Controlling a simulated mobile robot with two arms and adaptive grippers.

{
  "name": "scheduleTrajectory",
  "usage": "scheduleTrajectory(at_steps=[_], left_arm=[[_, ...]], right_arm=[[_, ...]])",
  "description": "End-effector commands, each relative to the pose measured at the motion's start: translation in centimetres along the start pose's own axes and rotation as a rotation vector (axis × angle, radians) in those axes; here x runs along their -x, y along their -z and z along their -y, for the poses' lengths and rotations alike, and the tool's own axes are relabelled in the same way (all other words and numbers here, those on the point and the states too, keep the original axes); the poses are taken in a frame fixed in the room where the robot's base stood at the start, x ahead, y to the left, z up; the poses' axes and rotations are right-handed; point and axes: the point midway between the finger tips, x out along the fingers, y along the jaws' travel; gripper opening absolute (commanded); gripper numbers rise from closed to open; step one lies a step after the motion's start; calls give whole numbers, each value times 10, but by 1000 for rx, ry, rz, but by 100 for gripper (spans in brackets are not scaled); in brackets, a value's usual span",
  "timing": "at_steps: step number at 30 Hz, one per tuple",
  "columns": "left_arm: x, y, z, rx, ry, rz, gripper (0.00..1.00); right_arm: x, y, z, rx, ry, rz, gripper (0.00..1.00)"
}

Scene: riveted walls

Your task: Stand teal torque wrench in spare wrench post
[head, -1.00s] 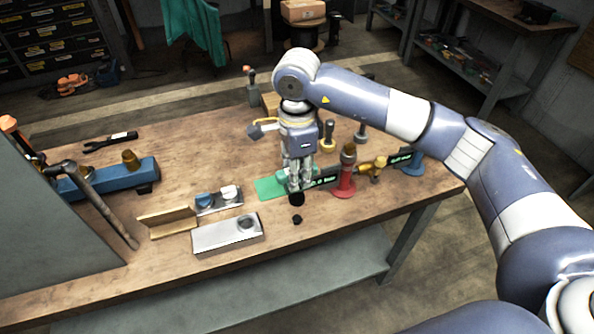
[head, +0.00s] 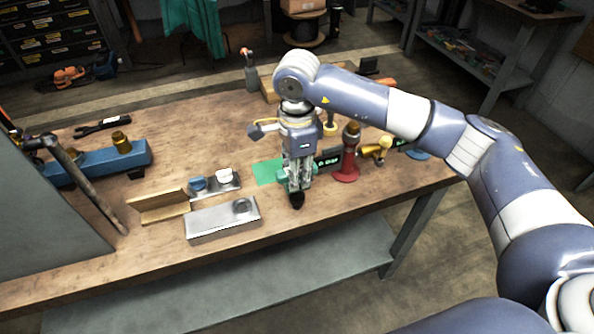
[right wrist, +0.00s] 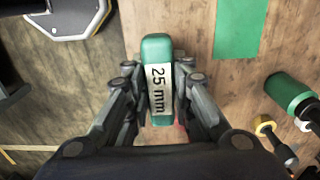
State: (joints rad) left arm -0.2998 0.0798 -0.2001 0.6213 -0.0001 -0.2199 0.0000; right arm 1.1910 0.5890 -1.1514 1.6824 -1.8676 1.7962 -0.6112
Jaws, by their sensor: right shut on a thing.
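My right gripper (head: 297,184) is shut on the teal torque wrench, whose teal part (right wrist: 158,80) with a white "25 mm" label shows between the fingers in the right wrist view. In the head view the wrench is mostly hidden by the gripper. A black part (head: 297,201) shows just below the fingertips, close to the tabletop; contact cannot be told. A blue base (head: 417,153) is farther right. I cannot tell which is the spare wrench post. My left gripper is not in view.
A green mat (head: 266,172) lies left of the gripper. A silver block (head: 222,222), a wooden angle piece (head: 160,206) and a blue tool (head: 95,166) are on the bench's left side. A teal cylinder (right wrist: 288,92) lies at right in the wrist view. The front bench strip is clear.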

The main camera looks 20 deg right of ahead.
Motion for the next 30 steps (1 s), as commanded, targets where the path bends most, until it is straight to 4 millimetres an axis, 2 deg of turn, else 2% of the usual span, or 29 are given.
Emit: scheduleTrajectory(at_steps=[30], left_arm=[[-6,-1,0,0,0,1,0]], right_arm=[[1,0,0,0,2,1,0]])
